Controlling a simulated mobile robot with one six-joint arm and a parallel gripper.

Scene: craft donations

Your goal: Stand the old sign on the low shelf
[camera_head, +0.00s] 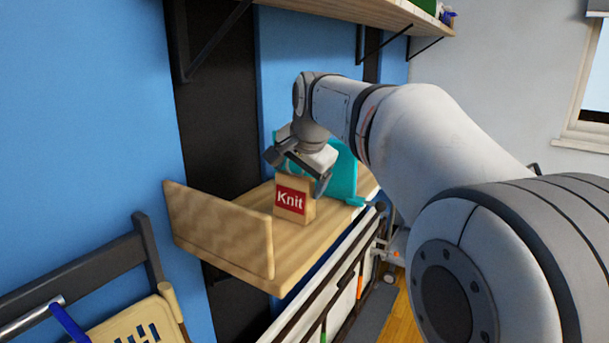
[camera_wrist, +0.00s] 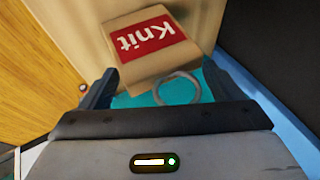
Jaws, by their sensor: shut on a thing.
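The sign is a small, pale wooden block with a red label reading "Knit" (camera_head: 291,201). It appears upright on the low wooden shelf (camera_head: 318,234), label facing my head camera; any small gap under it is hard to judge. My gripper (camera_head: 299,173) reaches down over its top and is shut on it. In the wrist view, the sign (camera_wrist: 150,45) lies between the two dark fingers of my gripper (camera_wrist: 160,72). The fingers partly hide its upper edges in the head view.
An upright wooden panel (camera_head: 220,228) closes the shelf's left end. A teal object (camera_head: 344,176) stands close behind and right of the sign; its ring (camera_wrist: 177,89) shows in the wrist view. An upper shelf (camera_head: 345,10) hangs above. Bare shelf lies between panel and sign.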

